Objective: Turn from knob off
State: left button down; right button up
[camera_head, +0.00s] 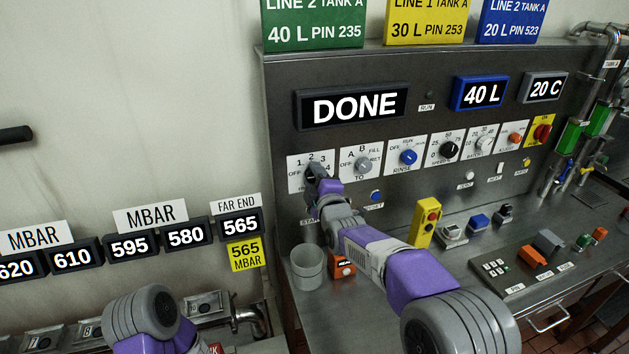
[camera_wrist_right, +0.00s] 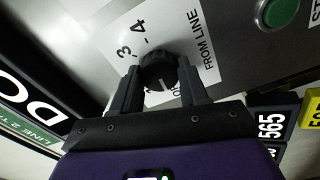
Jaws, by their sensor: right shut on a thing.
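The from knob (camera_wrist_right: 158,68) is a dark round knob on a white plate marked FROM LINE in the right wrist view. The numbers 3 and 4 show beside it; other marks are partly hidden. My right gripper (camera_wrist_right: 160,82) has one finger on each side of the knob and is shut on it. In the head view, my right gripper (camera_head: 314,170) is at the leftmost white dial plate (camera_head: 296,180) and mostly covers the knob. Which mark the knob points at cannot be told. My left arm shows at the lower left, with its gripper out of view.
The TO knob (camera_head: 362,165) and the RINSE knob (camera_head: 408,157) sit to the right on the panel. A display (camera_head: 352,106) reads DONE. A grey cup (camera_head: 308,268) and a yellow button box (camera_head: 427,223) stand on the steel counter near my right arm.

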jog(key=shift+n, duration=0.5)
jog(key=o, duration=1.1)
jog(key=shift+c, duration=0.2)
jog(key=shift+s, duration=0.1)
jog(key=v, duration=0.7)
jog(key=shift+s, duration=0.15)
